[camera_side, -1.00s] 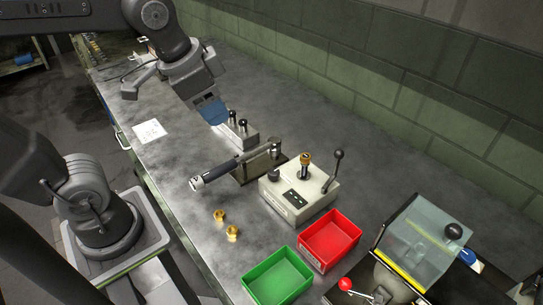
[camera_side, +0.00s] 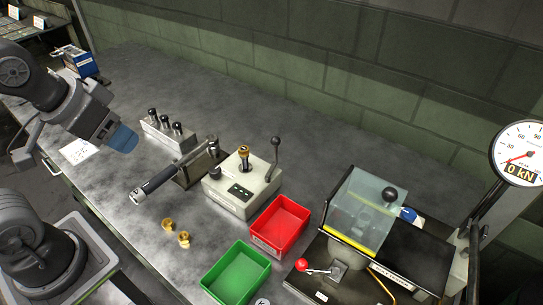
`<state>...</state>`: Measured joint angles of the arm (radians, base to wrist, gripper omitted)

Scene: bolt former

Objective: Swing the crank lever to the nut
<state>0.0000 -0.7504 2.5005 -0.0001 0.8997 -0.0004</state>
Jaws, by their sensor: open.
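A bar with a thick black grip and pale end (camera_side: 153,183) reaches from a dark metal bracket (camera_side: 198,167) toward the front left; it looks like the crank lever. A second upright lever with a black knob (camera_side: 275,143) stands on the right of a pale box (camera_side: 238,190). A brass nut (camera_side: 243,150) sits on top of a post on that box. Two loose brass nuts (camera_side: 168,224) (camera_side: 184,239) lie on the bench. My gripper (camera_side: 124,138), with blue fingers, is open and empty, left of the bracket and apart from both levers. The gap between its fingers is hard to see.
A block with black-knobbed pins (camera_side: 162,134) stands behind the bar. A red tray (camera_side: 278,226) and a green tray (camera_side: 236,273) are in front. A press with a clear guard (camera_side: 366,208) and a gauge (camera_side: 523,153) stand at right.

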